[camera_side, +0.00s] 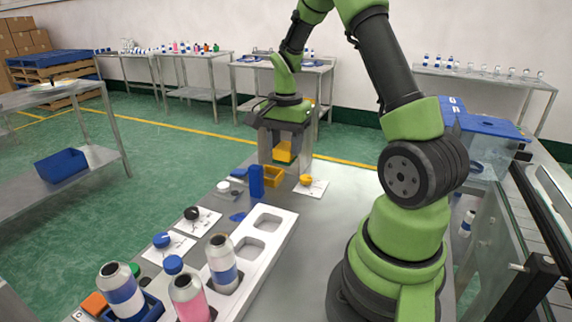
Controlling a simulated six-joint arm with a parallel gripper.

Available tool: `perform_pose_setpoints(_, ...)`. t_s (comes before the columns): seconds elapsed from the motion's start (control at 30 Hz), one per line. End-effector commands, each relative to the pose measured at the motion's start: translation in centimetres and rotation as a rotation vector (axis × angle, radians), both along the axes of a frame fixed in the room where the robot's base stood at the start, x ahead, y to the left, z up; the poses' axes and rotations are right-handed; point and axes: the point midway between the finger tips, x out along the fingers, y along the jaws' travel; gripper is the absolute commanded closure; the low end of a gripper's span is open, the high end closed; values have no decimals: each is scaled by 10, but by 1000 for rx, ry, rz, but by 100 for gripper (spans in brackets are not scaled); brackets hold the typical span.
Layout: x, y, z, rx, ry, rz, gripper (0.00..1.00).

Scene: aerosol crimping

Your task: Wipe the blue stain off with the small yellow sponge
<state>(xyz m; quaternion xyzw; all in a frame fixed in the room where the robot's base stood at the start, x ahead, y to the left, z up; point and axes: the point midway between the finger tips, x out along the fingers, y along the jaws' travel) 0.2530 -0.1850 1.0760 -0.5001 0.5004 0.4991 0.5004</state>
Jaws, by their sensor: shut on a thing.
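My gripper (284,158) points down over the far end of the metal work table (318,205). It is shut on the small yellow sponge (283,153), which sits between its two grey fingers, above a yellow open bin (273,178). The sponge looks raised off the table.
An upright blue block (256,181) stands between bin and patch. A white tray (262,248) with square openings holds cans, including one with a blue band (222,264). White cards with a black knob (191,213) and a yellow knob (306,180) lie nearby. Bare table lies right of the tray.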

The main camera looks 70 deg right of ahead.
Motion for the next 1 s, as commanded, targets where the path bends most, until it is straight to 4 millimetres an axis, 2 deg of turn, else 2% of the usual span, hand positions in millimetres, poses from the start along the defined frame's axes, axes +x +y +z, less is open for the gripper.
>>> perform_pose_setpoints(0.1,25,10,-3,0,1,9,76)
perform_pose_setpoints(0.47,87,51,-3,0,0,8,76)
perform_pose_setpoints(0.7,86,50,-43,3,5,1,76)
perform_pose_setpoints(1.0,86,50,-66,2,3,1,76)
